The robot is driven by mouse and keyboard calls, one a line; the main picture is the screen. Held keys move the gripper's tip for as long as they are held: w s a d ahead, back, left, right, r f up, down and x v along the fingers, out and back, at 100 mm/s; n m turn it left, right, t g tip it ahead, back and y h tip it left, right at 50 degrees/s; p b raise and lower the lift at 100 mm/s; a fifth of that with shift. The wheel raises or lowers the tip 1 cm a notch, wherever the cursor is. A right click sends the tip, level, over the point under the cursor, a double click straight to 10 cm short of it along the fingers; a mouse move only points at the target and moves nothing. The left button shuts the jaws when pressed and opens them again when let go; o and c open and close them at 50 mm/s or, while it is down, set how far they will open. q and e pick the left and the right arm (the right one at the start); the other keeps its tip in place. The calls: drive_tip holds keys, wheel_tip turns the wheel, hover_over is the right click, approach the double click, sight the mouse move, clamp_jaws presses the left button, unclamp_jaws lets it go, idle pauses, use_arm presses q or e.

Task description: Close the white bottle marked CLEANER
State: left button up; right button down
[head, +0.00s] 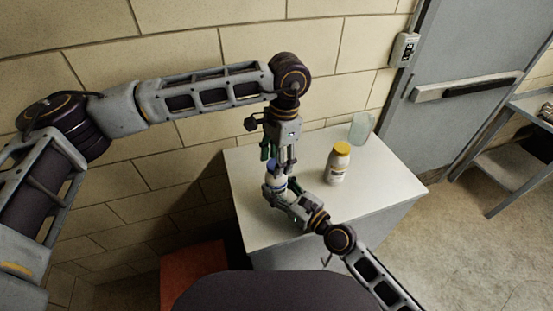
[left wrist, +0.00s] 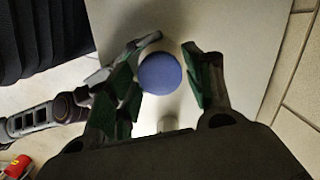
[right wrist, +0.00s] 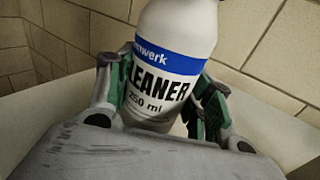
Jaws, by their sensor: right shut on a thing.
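The white bottle marked CLEANER (right wrist: 168,60), with a blue band, stands upright on the white tabletop; it also shows in the head view (head: 278,183). My right gripper (head: 282,191) is shut on its body from the side. A round blue cap (left wrist: 160,73) shows from above in the left wrist view and at the bottle's top in the head view (head: 272,163). My left gripper (left wrist: 172,60) points down over it, open, with one finger on each side of the cap. The bottle's neck is hidden, so I cannot tell how the cap sits.
A pale translucent object (head: 361,128) is at the table's back right. A brick wall (head: 180,165) is close behind. A red box (head: 193,272) is at the lower left.

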use_arm(q)
drive_tip(key=shift+o, duration=0.6)
drive_tip(key=shift+r, duration=2.2)
drive_tip(key=shift+f, duration=0.1)
drive_tip(key=shift+c, duration=0.5)
